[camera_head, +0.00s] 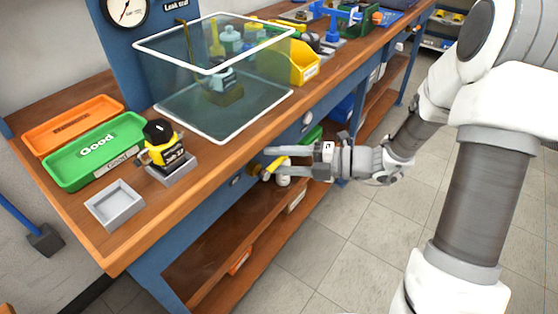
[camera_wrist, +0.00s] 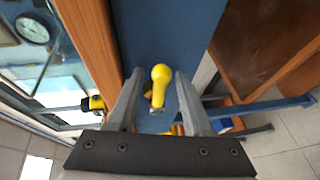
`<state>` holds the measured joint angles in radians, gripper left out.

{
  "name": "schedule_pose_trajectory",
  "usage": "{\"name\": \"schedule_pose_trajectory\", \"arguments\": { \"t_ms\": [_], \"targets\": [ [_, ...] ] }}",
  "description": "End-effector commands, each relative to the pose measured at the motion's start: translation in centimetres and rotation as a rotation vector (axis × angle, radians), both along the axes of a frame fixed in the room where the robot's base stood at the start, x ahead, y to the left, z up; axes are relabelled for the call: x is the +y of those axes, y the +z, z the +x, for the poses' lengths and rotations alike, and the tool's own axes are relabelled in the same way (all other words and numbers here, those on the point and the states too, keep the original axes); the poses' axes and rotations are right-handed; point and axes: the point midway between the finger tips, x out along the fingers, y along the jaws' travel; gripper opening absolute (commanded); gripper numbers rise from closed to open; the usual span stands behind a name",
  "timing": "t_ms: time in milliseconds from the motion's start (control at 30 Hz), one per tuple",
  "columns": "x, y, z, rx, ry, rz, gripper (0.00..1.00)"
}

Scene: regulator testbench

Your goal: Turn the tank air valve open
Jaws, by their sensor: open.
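The tank air valve has a yellow handle (camera_head: 270,169) on the blue front panel below the tabletop edge, partly hidden by my gripper in the head view. In the wrist view the yellow handle (camera_wrist: 160,78) has a rounded end and a metal stem, and shows between my two fingers. My gripper (camera_head: 274,161) is open, with its fingers pointing at the panel. In the wrist view a gap shows between each finger of my gripper (camera_wrist: 159,90) and the handle. I cannot tell whether the fingertips reach past it.
The wooden bench edge (camera_head: 205,186) runs just above the valve. On top are a clear test box (camera_head: 165,112), a yellow-black regulator (camera_head: 163,145) on a grey stand, a green "Good" tray (camera_head: 72,177) and an orange tray (camera_head: 45,138). A lower shelf (camera_head: 240,220) lies beneath. The floor beside is clear.

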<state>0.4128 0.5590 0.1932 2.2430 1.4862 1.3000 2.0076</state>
Motion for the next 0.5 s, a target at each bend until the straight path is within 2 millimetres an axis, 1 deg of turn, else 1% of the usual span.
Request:
{"name": "schedule_pose_trajectory", "arguments": {
  "t_ms": [67, 100, 167, 200, 333, 500],
  "targets": [
    [-0.01, 0.01, 0.00, 0.000, 0.000, 0.000, 0.49],
    [-0.02, 0.00, -0.01, 0.000, 0.000, 0.000, 0.42],
    [-0.02, 0.00, -0.01, 0.000, 0.000, 0.000, 0.31],
    [-0.02, 0.00, -0.01, 0.000, 0.000, 0.000, 0.24],
    [-0.03, 0.00, -0.01, 0.000, 0.000, 0.000, 0.00],
    [-0.03, 0.00, -0.01, -0.001, 0.001, 0.000, 0.00]
  ]
}}
